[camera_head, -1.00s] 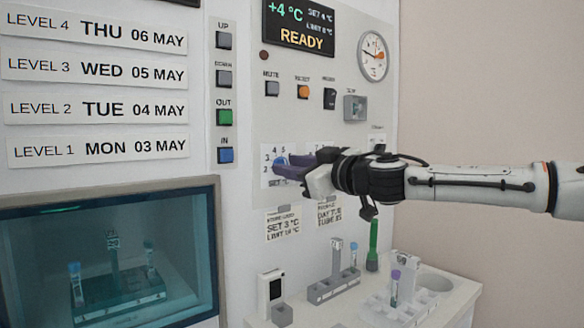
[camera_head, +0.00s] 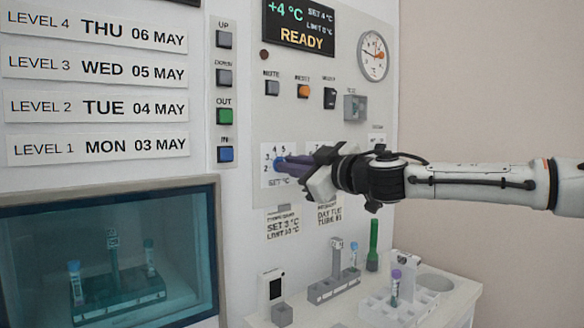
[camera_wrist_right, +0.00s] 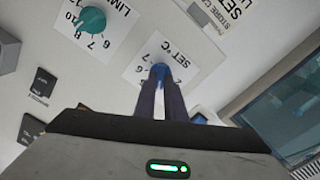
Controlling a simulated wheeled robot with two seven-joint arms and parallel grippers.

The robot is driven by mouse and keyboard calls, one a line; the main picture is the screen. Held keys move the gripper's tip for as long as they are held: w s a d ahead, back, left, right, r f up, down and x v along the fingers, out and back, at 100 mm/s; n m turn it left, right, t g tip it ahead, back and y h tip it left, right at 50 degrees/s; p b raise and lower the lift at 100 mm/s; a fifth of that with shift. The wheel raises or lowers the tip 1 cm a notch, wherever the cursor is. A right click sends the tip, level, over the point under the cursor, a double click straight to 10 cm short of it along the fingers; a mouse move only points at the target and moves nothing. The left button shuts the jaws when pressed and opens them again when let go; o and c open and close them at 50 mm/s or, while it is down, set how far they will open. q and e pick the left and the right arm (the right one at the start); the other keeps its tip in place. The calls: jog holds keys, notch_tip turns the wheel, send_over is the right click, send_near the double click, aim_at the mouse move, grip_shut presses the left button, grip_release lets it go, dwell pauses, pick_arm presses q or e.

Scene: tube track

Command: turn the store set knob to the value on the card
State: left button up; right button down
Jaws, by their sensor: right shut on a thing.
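The blue set knob (camera_head: 279,162) is on the white panel, on a dial card marked "SET °C" with numbers around it. It also shows in the right wrist view (camera_wrist_right: 160,72). My right gripper (camera_head: 287,165) is shut on the knob, its two dark fingers on either side of it, and hides part of the dial. I cannot tell exactly where the knob points. The store card (camera_head: 283,228) below reads "SET 3 °C"; its limit line is small. The display (camera_head: 301,24) reads "+4 °C", "SET 4 °C", "READY". My left gripper is not in view.
A teal limit knob (camera_wrist_right: 92,20) sits beside the set knob. Black, orange and grey buttons (camera_head: 303,91) are above. A shelf below holds a tube rack (camera_head: 334,285), a white rack (camera_head: 400,305) and a green tube (camera_head: 373,245). A glass window (camera_head: 110,260) is at lower left.

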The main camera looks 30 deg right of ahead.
jog(key=shift+n+b, duration=0.3)
jog(key=shift+n, duration=2.4)
jog(key=c, duration=1.8)
grip_release()
jog(key=shift+s, duration=0.1)
